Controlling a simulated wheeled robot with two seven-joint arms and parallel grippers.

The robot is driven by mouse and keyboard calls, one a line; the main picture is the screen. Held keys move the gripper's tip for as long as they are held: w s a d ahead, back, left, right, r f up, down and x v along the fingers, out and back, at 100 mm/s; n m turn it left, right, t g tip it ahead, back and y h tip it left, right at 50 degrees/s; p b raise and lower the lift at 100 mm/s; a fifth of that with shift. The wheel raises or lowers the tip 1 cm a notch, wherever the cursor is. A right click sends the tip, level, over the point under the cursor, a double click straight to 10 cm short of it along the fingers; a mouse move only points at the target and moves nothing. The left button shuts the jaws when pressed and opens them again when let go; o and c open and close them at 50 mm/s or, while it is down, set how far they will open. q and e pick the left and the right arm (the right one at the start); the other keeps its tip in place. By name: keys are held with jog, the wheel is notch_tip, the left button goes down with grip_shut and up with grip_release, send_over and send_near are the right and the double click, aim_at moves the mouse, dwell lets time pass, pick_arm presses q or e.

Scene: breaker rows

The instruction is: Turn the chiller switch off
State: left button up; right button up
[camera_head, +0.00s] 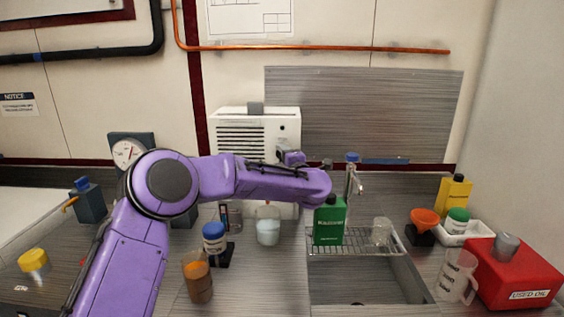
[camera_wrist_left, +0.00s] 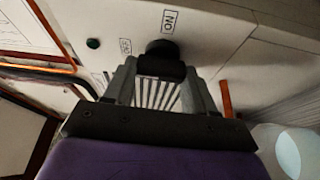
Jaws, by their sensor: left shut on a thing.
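The chiller appears to be the white vented box (camera_head: 238,150) at the back wall, partly hidden behind my purple left arm. In the left wrist view a black switch knob (camera_wrist_left: 160,50) stands on a white panel, with an ON label (camera_wrist_left: 169,21) above it and a second small label, apparently OFF (camera_wrist_left: 125,46), to its left. My left gripper (camera_wrist_left: 160,72) is shut on the knob, one grey finger on each side. Which mark the knob points at is unclear. In the head view the left gripper (camera_head: 285,155) is small at the box's right front. My right gripper is not in view.
A green bottle (camera_head: 329,222) and a glass beaker (camera_head: 381,232) stand on the sink rack, close below my left wrist. A white-filled beaker (camera_head: 268,228) and a blue-capped jar (camera_head: 214,240) stand on the counter. A red used-oil can (camera_head: 512,275) is at the right.

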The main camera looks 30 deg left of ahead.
pick_arm(q)
jog(key=shift+r+n, duration=0.3)
jog(key=shift+r, duration=0.1)
jog(key=o, duration=1)
jog(key=shift+w+f, duration=0.1)
jog(key=shift+w, duration=0.05)
jog(key=shift+o, duration=0.2)
jog(key=b+v, duration=0.3)
jog(key=v, duration=0.7)
jog(key=shift+d, duration=0.2)
jog(key=shift+f, duration=0.1)
